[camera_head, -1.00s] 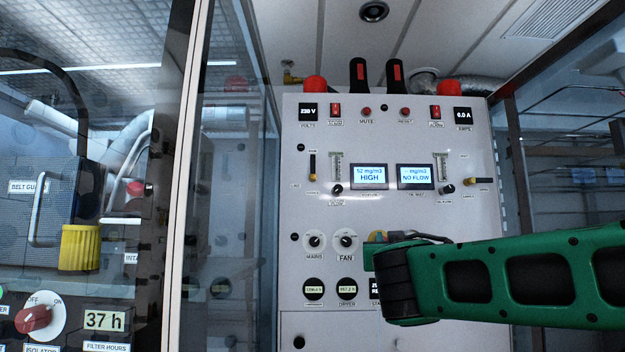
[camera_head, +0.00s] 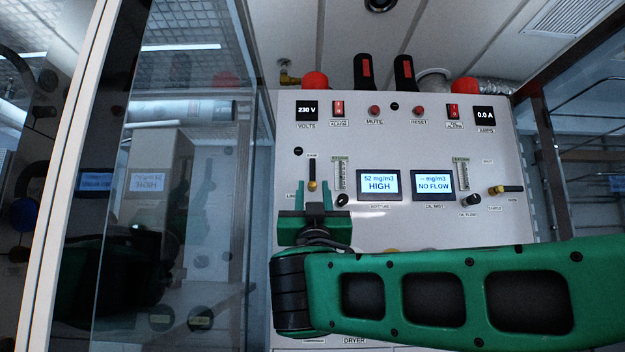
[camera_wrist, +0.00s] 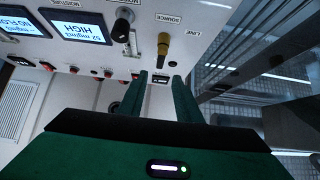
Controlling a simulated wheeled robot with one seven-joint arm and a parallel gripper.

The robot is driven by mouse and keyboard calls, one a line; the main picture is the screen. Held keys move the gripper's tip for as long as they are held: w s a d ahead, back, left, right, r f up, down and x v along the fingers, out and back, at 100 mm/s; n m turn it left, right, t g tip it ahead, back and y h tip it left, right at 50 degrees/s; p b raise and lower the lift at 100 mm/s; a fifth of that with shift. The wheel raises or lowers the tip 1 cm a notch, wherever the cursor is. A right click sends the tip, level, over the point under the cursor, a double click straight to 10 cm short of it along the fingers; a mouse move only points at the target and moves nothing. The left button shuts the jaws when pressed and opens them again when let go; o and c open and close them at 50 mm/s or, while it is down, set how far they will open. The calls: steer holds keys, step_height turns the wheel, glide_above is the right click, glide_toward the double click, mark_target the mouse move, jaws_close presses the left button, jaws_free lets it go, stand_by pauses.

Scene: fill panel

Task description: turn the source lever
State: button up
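The source lever (camera_head: 312,172) is a small upright handle, black above with a brass lower end, at the left of the pale panel. In the wrist view its brass part (camera_wrist: 163,44) shows by the SOURCE and LINE labels. My gripper (camera_head: 313,194) has its two green fingers apart and empty. In the head view the fingertips overlap the lever's lower end, one on each side. In the wrist view the lever is beyond the fingertips (camera_wrist: 160,78), roughly in line with the gap. No contact is visible.
A dark knob (camera_head: 342,200) sits right of the fingers, below a flow gauge. The moisture display (camera_head: 379,185) reads HIGH and the oil mist display (camera_head: 433,184) reads NO FLOW. The sample lever (camera_head: 506,189) is at the right. A glass door (camera_head: 190,130) stands close on the left.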

mark_target(312, 167)
steer(key=x, duration=1)
steer(key=shift+w+r, duration=0.1)
steer(key=shift+w, duration=0.1)
jaws_close()
